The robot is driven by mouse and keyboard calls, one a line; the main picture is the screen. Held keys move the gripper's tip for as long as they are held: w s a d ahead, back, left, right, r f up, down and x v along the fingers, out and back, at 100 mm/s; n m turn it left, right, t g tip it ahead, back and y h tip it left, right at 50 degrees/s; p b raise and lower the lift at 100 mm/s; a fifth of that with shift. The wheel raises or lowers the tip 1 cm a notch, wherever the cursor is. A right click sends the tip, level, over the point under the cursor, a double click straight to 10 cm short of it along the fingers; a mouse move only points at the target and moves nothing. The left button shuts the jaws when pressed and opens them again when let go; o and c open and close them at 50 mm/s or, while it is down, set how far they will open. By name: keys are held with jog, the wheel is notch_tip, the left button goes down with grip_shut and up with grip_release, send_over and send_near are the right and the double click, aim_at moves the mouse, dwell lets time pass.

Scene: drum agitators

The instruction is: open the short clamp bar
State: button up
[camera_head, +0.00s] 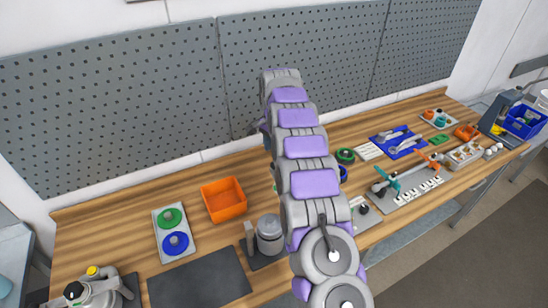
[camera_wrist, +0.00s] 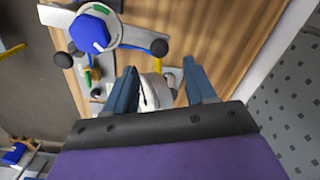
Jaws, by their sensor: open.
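My gripper (camera_wrist: 160,72) is open in the wrist view, with two blue-grey fingers apart. A pale round part with a dark slit (camera_wrist: 152,92) shows between and beyond the fingers; I cannot tell whether it touches them. Up and left of the fingers is a clamp-like fixture with a blue faceted knob (camera_wrist: 92,30). Grey bars with black ball ends (camera_wrist: 158,47) reach out from under this knob. I cannot tell for sure which bar is the short clamp bar. The gripper's tip is not seen in the head view, where my arm blocks the middle of the bench.
The wooden bench (camera_head: 85,238) runs below a grey pegboard (camera_head: 120,110). An orange bin (camera_head: 223,199), a tray with green and blue discs (camera_head: 174,262), a grey canister (camera_head: 270,234) and a dark mat (camera_head: 198,280) are on the left. A blue tool tray (camera_head: 400,152) is on the right.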

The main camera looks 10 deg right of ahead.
notch_tip(320, 180, up, 12)
jog(key=p, duration=0.4)
jog(key=shift+f+p, duration=0.25)
jog(key=shift+p, duration=0.1)
jog(key=s+r+n+g+b, duration=0.15)
jog(key=s+n+b, duration=0.6)
jog(key=s, duration=1.65)
jog(key=s+f+n+b, duration=0.1)
jog(key=s+f+b, duration=0.3)
jog(key=s, duration=1.1)
jog(key=s+f+n+b, duration=0.2)
jog(key=s+f+b, duration=0.2)
jog(key=s+f, duration=0.6)
jog(key=s, duration=0.5)
jog(key=shift+s+f, duration=0.2)
jog(key=shift+f, duration=0.1)
